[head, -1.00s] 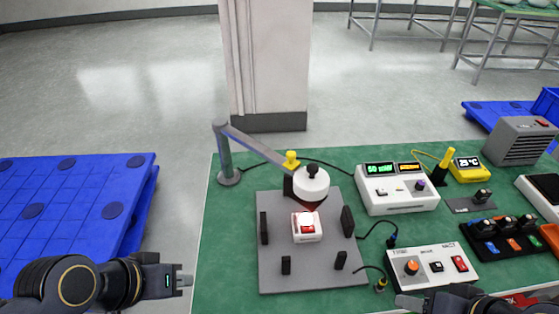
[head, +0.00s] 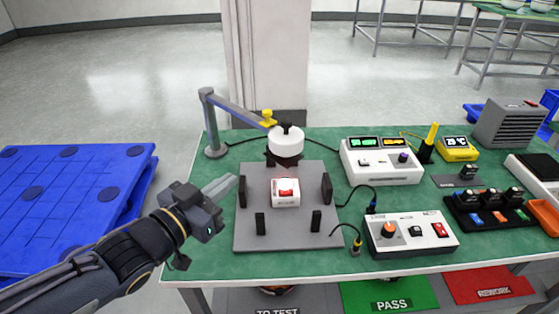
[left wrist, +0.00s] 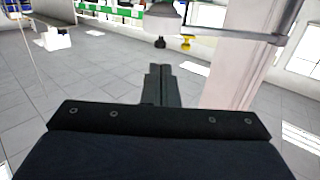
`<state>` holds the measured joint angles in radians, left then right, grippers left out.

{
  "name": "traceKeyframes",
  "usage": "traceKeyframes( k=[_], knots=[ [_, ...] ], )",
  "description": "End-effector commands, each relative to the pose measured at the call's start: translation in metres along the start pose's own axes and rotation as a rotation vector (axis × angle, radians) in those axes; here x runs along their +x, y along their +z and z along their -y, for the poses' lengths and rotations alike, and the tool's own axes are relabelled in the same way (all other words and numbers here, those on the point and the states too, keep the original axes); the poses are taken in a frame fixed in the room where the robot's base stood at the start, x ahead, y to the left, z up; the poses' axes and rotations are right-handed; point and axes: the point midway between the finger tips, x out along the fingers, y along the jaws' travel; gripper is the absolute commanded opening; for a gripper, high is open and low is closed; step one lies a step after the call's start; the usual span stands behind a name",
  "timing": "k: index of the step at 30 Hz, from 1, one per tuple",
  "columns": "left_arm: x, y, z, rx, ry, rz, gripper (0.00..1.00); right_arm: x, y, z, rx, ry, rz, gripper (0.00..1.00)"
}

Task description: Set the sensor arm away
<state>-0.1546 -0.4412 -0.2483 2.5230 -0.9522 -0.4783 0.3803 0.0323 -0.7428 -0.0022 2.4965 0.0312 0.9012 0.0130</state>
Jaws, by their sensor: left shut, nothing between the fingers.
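The sensor arm (head: 238,110) is a grey bar on an upright post (head: 212,130) at the table's back left. It reaches right to a white round head (head: 286,143) with a yellow knob (head: 268,118). The head hangs over the back part of a grey fixture plate (head: 290,240). A white unit with a red button (head: 286,191) sits on the plate in front of it. My left gripper (head: 231,180) is shut and empty, left of the plate, apart from the arm. In the left wrist view, its fingers (left wrist: 160,85) point toward the head (left wrist: 164,20) and yellow knob (left wrist: 187,43). My right gripper is out of view.
Dark posts stand on the plate. Right of it are a display box (head: 382,170), a control box (head: 412,240) and cables. A pillar (head: 268,60) rises behind the table. A blue pallet (head: 70,190) lies at left. Green PASS (head: 390,297) and red REWORK (head: 485,284) areas show below.

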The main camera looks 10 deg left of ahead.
Motion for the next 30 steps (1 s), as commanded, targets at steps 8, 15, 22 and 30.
traceKeyframes(
  k=[8,15,22,30],
  knots=[
    [0.0,-0.001,-0.001,0.001,0.002,-0.002,0.0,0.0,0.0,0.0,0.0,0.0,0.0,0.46],
    [0.015,0.002,0.0,0.002,0.002,0.002,0.0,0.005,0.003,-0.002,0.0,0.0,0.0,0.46],
    [0.061,0.003,-0.001,0.0,0.004,0.003,0.0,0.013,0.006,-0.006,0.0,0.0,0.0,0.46],
    [0.114,0.0,-0.001,0.001,0.004,0.001,0.0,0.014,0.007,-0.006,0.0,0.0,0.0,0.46]
  ],
)
